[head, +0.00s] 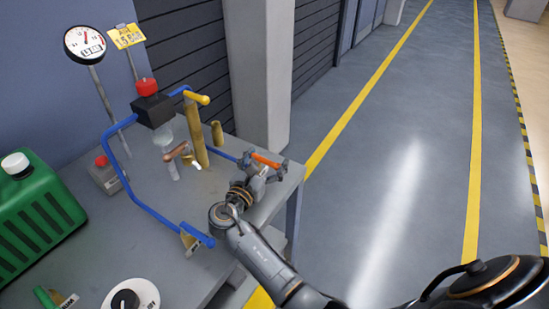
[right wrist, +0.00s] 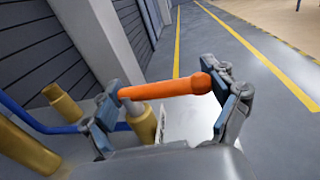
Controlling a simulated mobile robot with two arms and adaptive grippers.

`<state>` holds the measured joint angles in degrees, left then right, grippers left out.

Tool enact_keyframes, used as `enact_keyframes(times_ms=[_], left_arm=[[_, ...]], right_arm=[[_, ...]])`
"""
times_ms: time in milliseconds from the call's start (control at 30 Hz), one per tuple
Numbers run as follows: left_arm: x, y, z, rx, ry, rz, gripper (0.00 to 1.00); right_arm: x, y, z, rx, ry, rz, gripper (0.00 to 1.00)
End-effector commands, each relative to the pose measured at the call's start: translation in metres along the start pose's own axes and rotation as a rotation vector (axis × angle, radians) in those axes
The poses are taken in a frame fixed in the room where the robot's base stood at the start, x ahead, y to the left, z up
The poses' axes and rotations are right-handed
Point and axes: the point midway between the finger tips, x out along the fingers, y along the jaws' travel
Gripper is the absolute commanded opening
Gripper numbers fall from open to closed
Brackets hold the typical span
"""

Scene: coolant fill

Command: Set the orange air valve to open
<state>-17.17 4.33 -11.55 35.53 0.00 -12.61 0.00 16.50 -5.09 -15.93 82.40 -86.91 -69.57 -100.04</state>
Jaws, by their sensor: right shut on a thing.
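The orange air valve handle (head: 265,160) is a bar with a rounded end at the right edge of the bench. In the right wrist view the orange handle (right wrist: 160,89) lies across the space between the two fingers, one finger at each end. My right gripper (head: 264,167) is shut on it; the same gripper (right wrist: 165,97) fills the lower part of the wrist view. The valve body below the handle is mostly hidden by the gripper. My left gripper is not in view.
The grey bench (head: 150,182) carries blue pipe (head: 135,203), brass posts (head: 199,135), a yellow-handled valve (head: 197,97), a gauge (head: 84,43) and a green canister (head: 38,208). A pale pillar (head: 260,70) stands behind. The floor (head: 400,150) to the right is clear.

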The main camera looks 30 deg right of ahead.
Motion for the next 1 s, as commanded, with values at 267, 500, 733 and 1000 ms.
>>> enact_keyframes(times_ms=[267, 500, 733, 1000], left_arm=[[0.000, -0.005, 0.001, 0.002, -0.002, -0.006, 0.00], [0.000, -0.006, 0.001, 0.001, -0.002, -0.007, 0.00], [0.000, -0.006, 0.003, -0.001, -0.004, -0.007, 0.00], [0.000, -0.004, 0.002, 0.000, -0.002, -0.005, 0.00]], right_arm=[[0.001, -0.006, -0.004, -0.007, 0.006, -0.021, 0.30], [0.000, -0.005, -0.005, -0.007, 0.008, -0.019, 1.00], [-0.001, -0.004, -0.003, -0.004, 0.006, -0.016, 1.00], [-0.001, -0.003, 0.036, 0.002, 0.006, -0.015, 1.00]])
